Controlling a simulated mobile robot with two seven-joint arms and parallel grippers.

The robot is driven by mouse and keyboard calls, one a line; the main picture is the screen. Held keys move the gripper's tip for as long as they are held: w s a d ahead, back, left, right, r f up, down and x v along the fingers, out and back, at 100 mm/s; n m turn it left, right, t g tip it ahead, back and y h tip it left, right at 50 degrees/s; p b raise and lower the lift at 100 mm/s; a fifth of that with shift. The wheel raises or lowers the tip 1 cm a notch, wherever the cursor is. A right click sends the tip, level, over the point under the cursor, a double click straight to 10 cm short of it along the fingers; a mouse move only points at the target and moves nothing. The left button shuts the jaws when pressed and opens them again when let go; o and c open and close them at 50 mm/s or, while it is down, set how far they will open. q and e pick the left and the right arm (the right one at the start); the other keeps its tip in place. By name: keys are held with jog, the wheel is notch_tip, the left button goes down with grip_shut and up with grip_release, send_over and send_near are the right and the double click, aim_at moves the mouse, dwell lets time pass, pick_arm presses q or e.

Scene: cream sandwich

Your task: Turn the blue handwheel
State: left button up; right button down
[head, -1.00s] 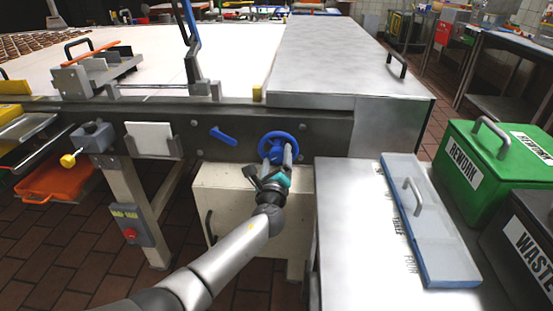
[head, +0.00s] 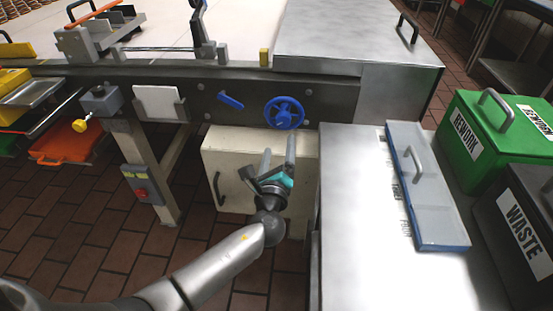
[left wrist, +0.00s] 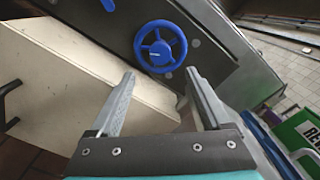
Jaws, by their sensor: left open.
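The blue handwheel (head: 284,113) is a spoked wheel on the dark side rail of the conveyor machine. It also shows in the left wrist view (left wrist: 160,46), ahead of the fingertips and unobstructed. My left gripper (head: 279,154) is open and empty, its two fingers pointing up toward the wheel. It is below the wheel in the head view and apart from it. In the left wrist view the open fingers (left wrist: 160,82) frame the space below the wheel. My right gripper is in neither view.
A blue lever (head: 231,100) sits left of the wheel. A cream cabinet (head: 228,165) is under the rail. To the right stands a steel table (head: 350,220) with a blue-edged lidded tray (head: 440,230). Green (head: 467,150) and dark (head: 520,225) bins stand beyond it.

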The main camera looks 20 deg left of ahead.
pick_arm(q)
jog(key=v, duration=0.4)
jog(key=shift+s+p, duration=0.25)
jog(key=shift+p, duration=0.05)
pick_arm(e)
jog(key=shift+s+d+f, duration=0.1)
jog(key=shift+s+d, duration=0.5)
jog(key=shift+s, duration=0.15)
pick_arm(q)
jog(key=shift+f, duration=0.15)
